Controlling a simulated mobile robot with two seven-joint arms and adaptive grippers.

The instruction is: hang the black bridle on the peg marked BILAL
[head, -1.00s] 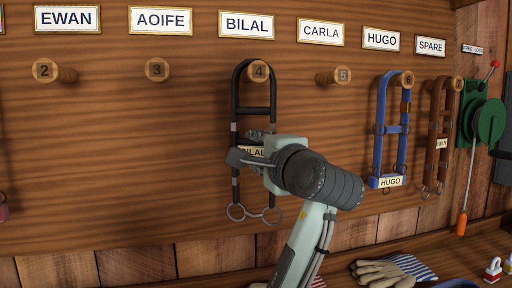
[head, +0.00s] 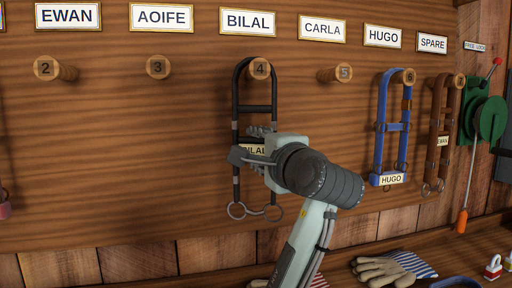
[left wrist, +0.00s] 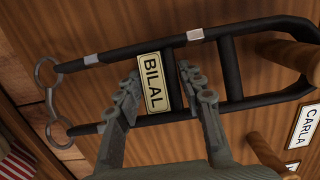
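The black bridle (head: 236,185) hangs down the board, its top loop around the peg numbered 4 (head: 260,69). That peg is under the BILAL sign (head: 247,22). The bridle's own BILAL tag (left wrist: 153,83) shows large in the left wrist view and is partly covered in the head view. Two metal rings (head: 254,211) hang at its lower end. My left gripper (left wrist: 160,70) reaches over the tag and cross strap, one finger on each side. Its fingers are apart with narrow gaps, so it looks open. My right gripper is not in view.
Pegs 2 (head: 46,68), 3 (head: 157,67) and 5 (head: 335,74) are bare. A blue bridle (head: 380,125) and a brown bridle (head: 433,130) hang to the right. Gloves (head: 385,270) lie on the bench below. A green device with a lever (head: 490,119) is at far right.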

